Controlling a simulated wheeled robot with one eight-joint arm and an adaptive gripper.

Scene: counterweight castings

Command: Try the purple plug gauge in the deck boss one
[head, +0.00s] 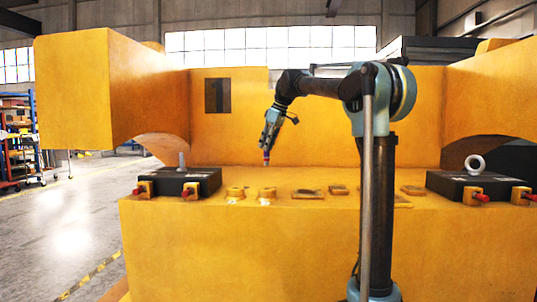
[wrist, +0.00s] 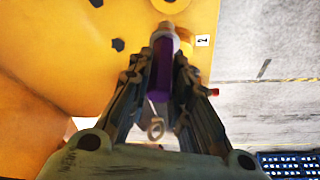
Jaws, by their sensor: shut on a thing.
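My gripper (head: 266,147) is shut on the plug gauge, held upright above the yellow deck. In the head view only a small red and purple part of the gauge (head: 266,156) shows below the fingers. In the wrist view its purple handle (wrist: 163,68) lies between the fingers, with a grey metal end (wrist: 164,31) pointing away from them. Two round bosses, a left one (head: 235,192) and a right one (head: 267,194), stand on the deck below, apart from the gauge. In the wrist view a boss beside a "2" label (wrist: 202,41) is partly hidden behind the gauge; another (wrist: 171,5) shows at the top edge.
Black blocks with red-tipped yellow clamps stand at left (head: 187,180) and right (head: 470,186); the right one carries a ring, the left a pin. Low rectangular pads (head: 308,193) lie right of the bosses. Tall yellow casting walls (head: 325,130) rise behind and at both sides.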

